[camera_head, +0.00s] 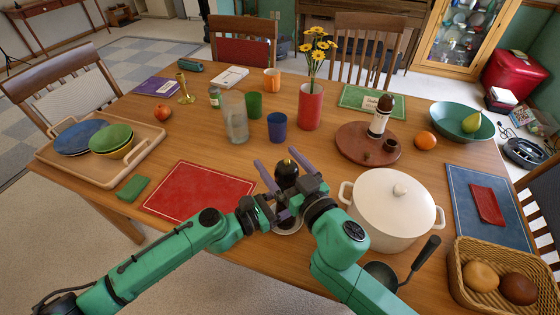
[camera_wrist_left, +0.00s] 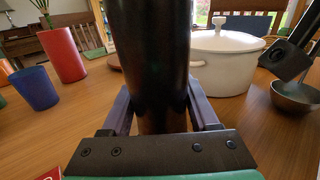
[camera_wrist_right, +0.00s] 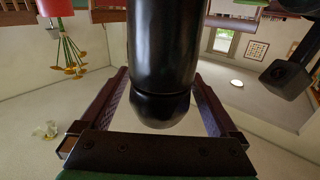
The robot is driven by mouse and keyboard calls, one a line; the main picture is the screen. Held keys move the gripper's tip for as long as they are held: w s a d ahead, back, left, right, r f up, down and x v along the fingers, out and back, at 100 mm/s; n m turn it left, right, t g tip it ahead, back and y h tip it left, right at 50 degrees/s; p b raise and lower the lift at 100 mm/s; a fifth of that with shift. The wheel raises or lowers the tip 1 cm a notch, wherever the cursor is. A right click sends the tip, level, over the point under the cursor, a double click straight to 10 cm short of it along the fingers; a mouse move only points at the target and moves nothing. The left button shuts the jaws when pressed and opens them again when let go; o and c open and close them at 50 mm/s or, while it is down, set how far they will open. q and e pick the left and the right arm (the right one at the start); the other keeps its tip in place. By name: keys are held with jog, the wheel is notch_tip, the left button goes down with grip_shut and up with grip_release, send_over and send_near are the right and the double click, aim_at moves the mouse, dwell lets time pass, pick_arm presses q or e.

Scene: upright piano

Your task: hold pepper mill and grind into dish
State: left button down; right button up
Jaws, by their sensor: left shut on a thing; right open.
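The dark pepper mill (camera_head: 287,172) stands roughly upright near the front middle of the table. My left gripper (camera_head: 279,208) is shut on its lower body, which fills the middle of the left wrist view (camera_wrist_left: 150,60). My right gripper (camera_head: 284,168) is open around the top, with one finger on each side of it. In the right wrist view, which is upside down, the mill's rounded black knob (camera_wrist_right: 160,106) sits between the spread fingers. A small pale dish (camera_head: 289,228) is directly below the mill, mostly hidden by my grippers.
A white lidded pot (camera_head: 393,205) stands just right of my right gripper. A red placemat (camera_head: 200,190) lies to the left. A glass (camera_head: 235,118), a blue cup (camera_head: 277,127) and a red vase (camera_head: 310,106) stand behind.

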aim_at(288, 181)
jog(key=c, duration=1.4)
jog(key=shift+w+d+m+t+h, duration=0.15)
jog(key=shift+m+t+h, duration=0.3)
jog(key=shift+m+h, duration=0.55)
jog(key=shift+d+m+t+h, duration=0.2)
jog(key=shift+m+t+h, duration=0.35)
jog(key=shift+h, duration=0.8)
jog(key=shift+w+d+m+t+h, duration=0.15)
jog(key=shift+m+t+h, duration=0.25)
jog(key=shift+m+h, duration=0.6)
jog(key=shift+s+n, duration=0.1)
jog(key=shift+n, duration=0.15)
jog(key=o, duration=1.4)
jog(key=s, duration=0.2)
jog(key=s+d, duration=0.1)
jog(key=s, duration=0.4)
jog(key=shift+s+d, duration=0.15)
jog(key=shift+s, duration=0.1)
